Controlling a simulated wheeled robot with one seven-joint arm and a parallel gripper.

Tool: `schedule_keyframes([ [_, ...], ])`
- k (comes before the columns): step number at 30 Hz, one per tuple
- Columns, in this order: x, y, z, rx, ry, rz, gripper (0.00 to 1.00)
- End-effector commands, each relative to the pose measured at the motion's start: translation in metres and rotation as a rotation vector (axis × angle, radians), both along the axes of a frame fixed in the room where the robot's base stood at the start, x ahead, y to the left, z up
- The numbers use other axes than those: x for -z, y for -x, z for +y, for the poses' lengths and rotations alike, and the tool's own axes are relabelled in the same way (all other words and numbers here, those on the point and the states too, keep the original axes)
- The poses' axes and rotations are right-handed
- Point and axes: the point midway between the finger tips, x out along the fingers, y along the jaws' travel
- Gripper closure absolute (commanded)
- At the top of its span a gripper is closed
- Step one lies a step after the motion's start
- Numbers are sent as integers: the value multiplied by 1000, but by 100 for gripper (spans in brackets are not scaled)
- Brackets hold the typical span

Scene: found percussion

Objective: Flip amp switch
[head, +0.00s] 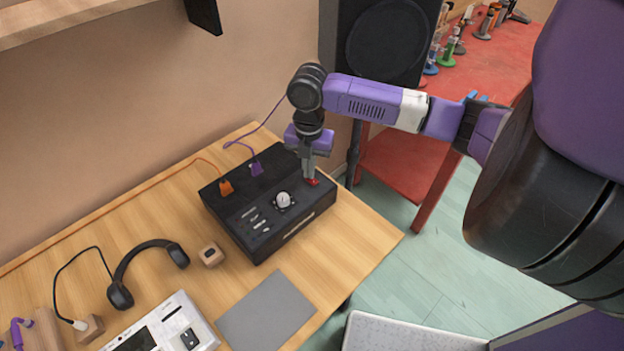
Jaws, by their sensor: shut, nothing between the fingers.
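A black amp box (250,220) sits on the wooden table, with a white dial (283,200) and several small controls on its top. A red switch (313,182) is at the amp's right end. My gripper (309,178) is shut and empty, pointing down over the right end of the amp, with its tips right at the red switch. I cannot tell whether the tips touch it, or which way the switch is set, as the fingers partly cover it. An orange plug (226,187) and a purple plug (256,169) stand in the amp's back part.
Black headphones (148,262), a small wooden block (211,254), a grey mat (267,312) and a white device (165,328) lie on the table (355,240). A black speaker (385,45) stands behind my arm. A red shelf (480,75) is at the back right.

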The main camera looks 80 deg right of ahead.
Motion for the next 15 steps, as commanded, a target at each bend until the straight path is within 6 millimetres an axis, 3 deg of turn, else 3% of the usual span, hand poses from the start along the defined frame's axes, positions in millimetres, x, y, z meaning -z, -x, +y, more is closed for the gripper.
schedule_keyframes([
  [15,6,0,0,0,0,1,100],
])
